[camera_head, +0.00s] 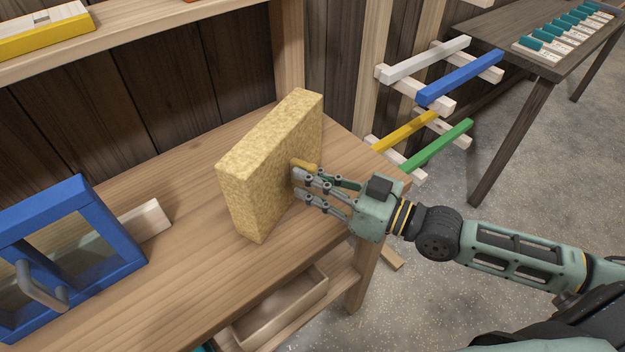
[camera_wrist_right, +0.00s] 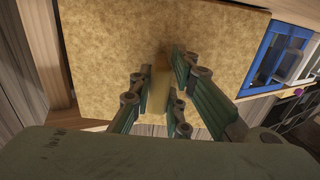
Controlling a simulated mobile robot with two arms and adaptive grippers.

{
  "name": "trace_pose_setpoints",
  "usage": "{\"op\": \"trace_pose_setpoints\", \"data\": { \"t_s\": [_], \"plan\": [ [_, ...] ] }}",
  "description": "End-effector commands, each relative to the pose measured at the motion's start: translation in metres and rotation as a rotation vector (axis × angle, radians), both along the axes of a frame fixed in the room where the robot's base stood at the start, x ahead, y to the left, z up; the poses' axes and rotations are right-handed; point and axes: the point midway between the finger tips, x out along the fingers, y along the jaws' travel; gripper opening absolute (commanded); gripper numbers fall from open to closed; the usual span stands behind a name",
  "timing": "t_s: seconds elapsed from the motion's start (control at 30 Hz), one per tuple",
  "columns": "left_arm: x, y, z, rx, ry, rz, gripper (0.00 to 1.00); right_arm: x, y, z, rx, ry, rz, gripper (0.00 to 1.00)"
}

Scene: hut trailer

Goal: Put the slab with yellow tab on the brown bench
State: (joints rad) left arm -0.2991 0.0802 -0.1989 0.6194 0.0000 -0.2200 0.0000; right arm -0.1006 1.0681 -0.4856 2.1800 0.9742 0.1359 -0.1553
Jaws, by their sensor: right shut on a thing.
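The slab (camera_head: 265,165) is a thick, yellowish fibrous block standing upright on edge on the light wooden bench (camera_head: 195,285). Its yellow tab (camera_head: 305,165) sticks out from the face towards my right arm. My right gripper (camera_head: 302,178) is shut on the tab, at the right end of the bench. In the right wrist view the slab (camera_wrist_right: 150,55) fills the upper middle, with the tab (camera_wrist_right: 160,85) between the fingers. I cannot tell whether the slab's lower edge touches the bench top. My left gripper is not in view.
A blue-framed box with a grey handle (camera_head: 75,250) stands at the left, beside a pale block (camera_head: 145,222). Coloured bars (camera_head: 460,78) on a wall rack stand behind my right arm. A dark table (camera_head: 510,40) with a rack of teal-topped pieces (camera_head: 560,38) stands at the far right.

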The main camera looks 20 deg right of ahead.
Motion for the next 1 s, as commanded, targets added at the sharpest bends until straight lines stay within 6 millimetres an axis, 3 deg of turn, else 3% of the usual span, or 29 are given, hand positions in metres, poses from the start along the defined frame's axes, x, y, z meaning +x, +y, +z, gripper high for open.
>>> {"op": "trace_pose_setpoints", "data": {
  "t_s": [0.17, 0.2, 0.4, 0.77, 1.0],
  "plan": [
    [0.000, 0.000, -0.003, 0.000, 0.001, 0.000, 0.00, 0.000, 0.000, -0.003, 0.001, -0.001, 0.000, 0.00],
    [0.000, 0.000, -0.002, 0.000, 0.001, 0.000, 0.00, 0.000, 0.000, -0.004, 0.000, 0.001, 0.000, 0.18],
    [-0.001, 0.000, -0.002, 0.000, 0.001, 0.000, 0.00, 0.000, 0.000, -0.003, 0.000, 0.001, 0.000, 0.35],
    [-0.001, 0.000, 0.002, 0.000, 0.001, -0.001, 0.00, 0.000, 0.000, 0.002, 0.000, 0.000, 0.000, 0.35],
    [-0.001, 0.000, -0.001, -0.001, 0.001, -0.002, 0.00, -0.020, -0.018, -0.003, -0.007, 0.007, 0.000, 0.35]
  ]
}}
